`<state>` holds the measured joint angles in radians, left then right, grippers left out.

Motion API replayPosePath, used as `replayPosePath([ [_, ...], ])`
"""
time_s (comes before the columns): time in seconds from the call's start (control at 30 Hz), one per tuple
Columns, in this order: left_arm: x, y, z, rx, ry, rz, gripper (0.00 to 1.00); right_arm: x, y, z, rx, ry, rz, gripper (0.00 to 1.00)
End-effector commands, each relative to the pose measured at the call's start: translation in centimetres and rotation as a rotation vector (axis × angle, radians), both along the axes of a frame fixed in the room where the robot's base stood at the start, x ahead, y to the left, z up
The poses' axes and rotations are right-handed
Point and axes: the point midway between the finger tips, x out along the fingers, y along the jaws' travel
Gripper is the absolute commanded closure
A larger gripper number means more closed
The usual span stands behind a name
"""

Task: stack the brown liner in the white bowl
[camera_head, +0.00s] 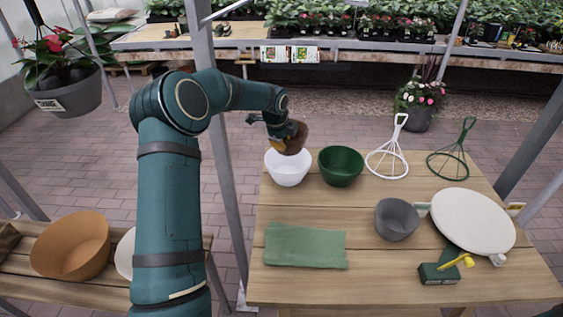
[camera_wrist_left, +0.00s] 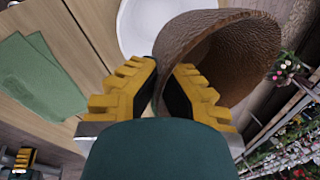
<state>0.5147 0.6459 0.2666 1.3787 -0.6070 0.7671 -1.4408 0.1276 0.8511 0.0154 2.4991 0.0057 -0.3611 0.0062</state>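The brown liner (camera_head: 296,139) is a fibrous round shell. My left gripper (camera_head: 280,141) is shut on its wall. In the left wrist view, the fingers (camera_wrist_left: 163,80) pinch the liner (camera_wrist_left: 195,38), which is tilted with its hollow showing. The white bowl (camera_head: 288,171) stands upright at the table's back left. The liner is over its far rim; I cannot tell whether they touch. The bowl also shows behind the liner in the wrist view (camera_wrist_left: 140,28). A yellow-and-dark part like my right gripper (camera_wrist_left: 24,158) shows small at that view's lower left; its opening is unclear.
A green bowl (camera_head: 341,166) stands close right of the white bowl. A metal post (camera_head: 222,150) stands left.

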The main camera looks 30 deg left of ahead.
Motion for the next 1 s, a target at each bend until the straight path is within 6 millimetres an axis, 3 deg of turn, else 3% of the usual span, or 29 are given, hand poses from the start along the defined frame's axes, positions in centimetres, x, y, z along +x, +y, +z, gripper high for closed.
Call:
replayPosePath([
  [0.47, 0.0, 0.0, -5.9, 0.0, 0.0, 0.0, 1.0, -0.3, 0.1, -0.9, 0.002, 0.006, 0.006, 0.5],
  [1.0, 0.0, 0.0, -6.8, 0.0, -0.002, 0.0, 1.0, -0.4, 0.1, -1.3, 0.002, 0.01, 0.008, 0.5],
])
